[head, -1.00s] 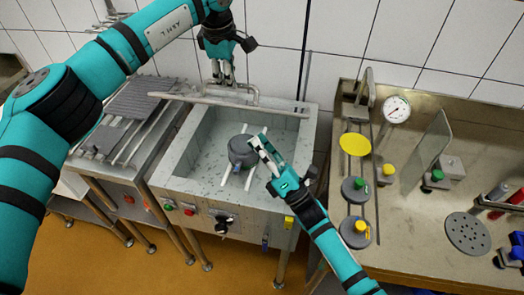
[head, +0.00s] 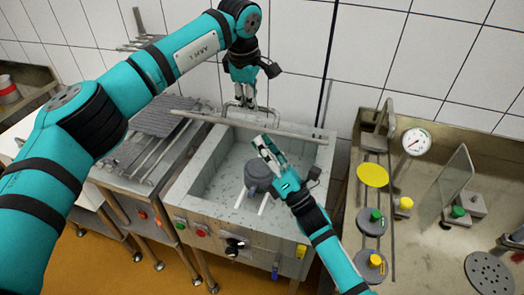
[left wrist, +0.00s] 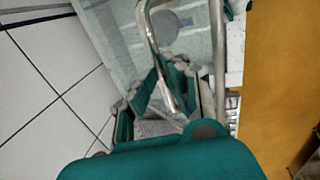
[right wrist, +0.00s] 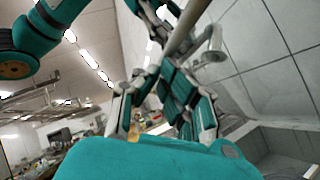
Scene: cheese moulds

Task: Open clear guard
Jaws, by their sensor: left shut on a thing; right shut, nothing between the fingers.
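My left gripper (head: 243,94) is shut on a thin metal handle (head: 236,107) above the back of the grey basin (head: 187,180). The handle joins a long metal bar (head: 290,132) across the basin's rear. The left wrist view shows the handle (left wrist: 150,28) running between the fingers (left wrist: 165,88). A see-through sheet belonging to this bar is hard to make out, so the guard's angle is unclear. My right gripper (head: 268,148) is shut and empty over the basin, beside and above a dark grey round pot (head: 259,178). The right wrist view shows the bar (right wrist: 184,30) close above its fingers.
A right-hand bench holds an upright clear panel (head: 459,175), a dial gauge (head: 414,141), a yellow disc (head: 373,175) and several small weights. A ribbed rack (head: 163,124) stands left of the basin. The tiled wall is close behind.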

